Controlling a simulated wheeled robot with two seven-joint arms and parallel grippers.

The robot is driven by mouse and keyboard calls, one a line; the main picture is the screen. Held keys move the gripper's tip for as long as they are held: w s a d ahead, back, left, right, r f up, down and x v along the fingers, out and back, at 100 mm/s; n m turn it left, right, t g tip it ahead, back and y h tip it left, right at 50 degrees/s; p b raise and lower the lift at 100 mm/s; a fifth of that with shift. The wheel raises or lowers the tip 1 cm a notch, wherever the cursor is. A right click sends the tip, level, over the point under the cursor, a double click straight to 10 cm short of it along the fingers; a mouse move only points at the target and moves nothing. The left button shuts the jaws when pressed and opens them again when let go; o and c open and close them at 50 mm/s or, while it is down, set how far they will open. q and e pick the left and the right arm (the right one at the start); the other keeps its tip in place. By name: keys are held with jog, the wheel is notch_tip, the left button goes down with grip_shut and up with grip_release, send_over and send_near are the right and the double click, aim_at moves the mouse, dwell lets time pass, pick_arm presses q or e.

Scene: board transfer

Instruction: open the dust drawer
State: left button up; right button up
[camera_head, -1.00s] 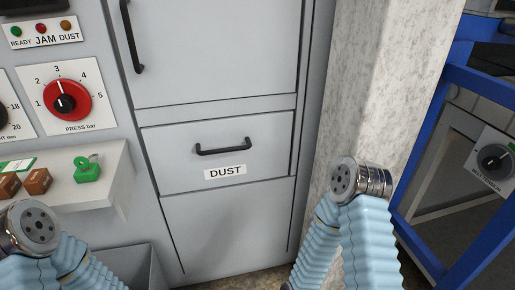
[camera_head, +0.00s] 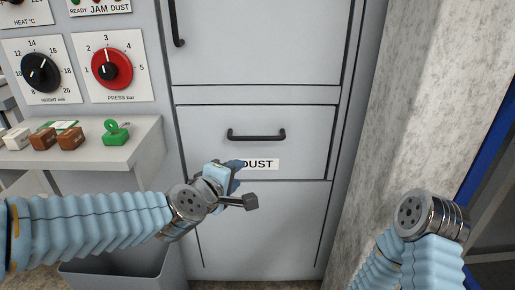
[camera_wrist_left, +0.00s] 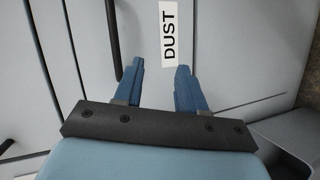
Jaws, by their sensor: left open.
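The dust drawer (camera_head: 306,117) is a grey panel low in the cabinet, flush with the front and shut. Its black bar handle (camera_head: 256,135) sits above the DUST label (camera_head: 262,164). My left gripper (camera_head: 238,174) is in front of the drawer, below the handle, and covers the label's left end. In the left wrist view my left gripper (camera_wrist_left: 161,72) is open with nothing between its blue fingers. There the handle (camera_wrist_left: 113,38) runs beside the left finger, outside the gap, and the label (camera_wrist_left: 168,35) lies ahead. Whether a finger touches the drawer is unclear. My right gripper is out of view.
A taller door (camera_head: 255,40) with its own handle is above the drawer. A shelf (camera_head: 90,155) with small blocks and a green padlock-like piece (camera_head: 116,132) juts out at left. A grey bin (camera_head: 125,272) stands below it. A pale pillar (camera_head: 425,100) rises at right.

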pick_arm(q)
jog(key=n+t, duration=0.1)
jog(key=n, duration=0.1)
send_near(255, 139)
jog(key=s+a, duration=0.1)
jog(key=s, duration=0.2)
jog(key=shift+h, duration=0.4)
jog(key=b+x, duration=0.1)
jog(key=x, duration=0.3)
jog(key=b+x, duration=0.1)
jog(key=x, duration=0.4)
jog(key=b+x, duration=0.2)
jog(key=x, duration=0.2)
jog(key=shift+w+a+r, duration=0.15)
jog(key=shift+w, duration=0.4)
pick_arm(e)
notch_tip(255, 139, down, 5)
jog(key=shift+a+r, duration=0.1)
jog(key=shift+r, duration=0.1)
pick_arm(q)
jog(key=shift+c, duration=0.3)
grip_shut()
